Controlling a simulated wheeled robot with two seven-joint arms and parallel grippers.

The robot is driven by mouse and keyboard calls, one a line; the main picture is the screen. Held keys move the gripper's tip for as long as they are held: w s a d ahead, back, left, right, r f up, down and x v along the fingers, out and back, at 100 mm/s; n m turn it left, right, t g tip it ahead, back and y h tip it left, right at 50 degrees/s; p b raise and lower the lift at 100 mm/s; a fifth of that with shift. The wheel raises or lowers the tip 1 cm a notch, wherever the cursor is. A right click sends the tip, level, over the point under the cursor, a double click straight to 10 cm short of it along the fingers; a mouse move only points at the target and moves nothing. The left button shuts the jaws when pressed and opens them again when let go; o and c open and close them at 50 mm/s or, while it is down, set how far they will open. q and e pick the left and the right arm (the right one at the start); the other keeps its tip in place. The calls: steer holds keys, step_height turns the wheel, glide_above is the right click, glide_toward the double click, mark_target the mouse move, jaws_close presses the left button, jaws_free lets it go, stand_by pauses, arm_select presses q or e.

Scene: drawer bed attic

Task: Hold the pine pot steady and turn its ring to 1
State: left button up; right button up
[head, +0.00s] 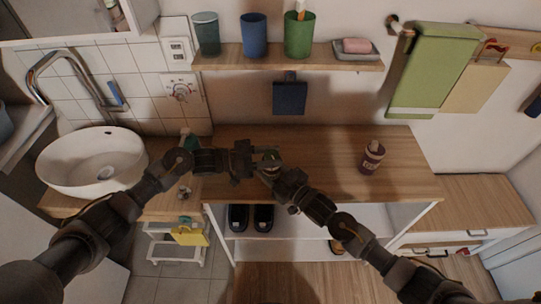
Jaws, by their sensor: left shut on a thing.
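The pine pot (270,155) seems to be the small, pale and greenish thing between my two grippers, above the wooden counter. Most of it is hidden by the grippers, and its ring and any numbers are too small to read. My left gripper (257,161) comes in from the left and is shut on it at its left side. My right gripper (271,170) is at its near side, close to or touching it. Whether its fingers are open or shut does not show.
A dark bottle (372,157) stands on the wooden counter (330,180) to the right. A white basin (95,165) is at the left. Cups and a soap dish (356,51) stand on the shelf (330,62) above. The counter between grippers and bottle is clear.

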mark_target(271, 155)
arm_select(q)
steer(key=m+g, duration=0.1)
steer(key=g, duration=0.1)
steer(key=m+g, duration=0.2)
steer(key=g, duration=0.1)
steer(key=m+g, duration=0.2)
steer(key=g, duration=0.1)
steer(key=shift+d+f+y, duration=0.1)
steer(key=shift+d+y, duration=0.15)
steer(key=shift+y, duration=0.15)
steer(key=shift+w+a+m+g+y, duration=0.15)
steer(key=shift+m+g+y, duration=0.45)
steer(key=shift+m+g, duration=0.7)
steer(key=shift+a+g+y, duration=0.15)
steer(key=shift+g+y, duration=0.25)
steer(key=shift+g, duration=0.3)
steer(key=o, duration=1)
steer(key=shift+r, duration=0.2)
step_height(271, 155, up, 10)
steer(key=shift+f, duration=0.1)
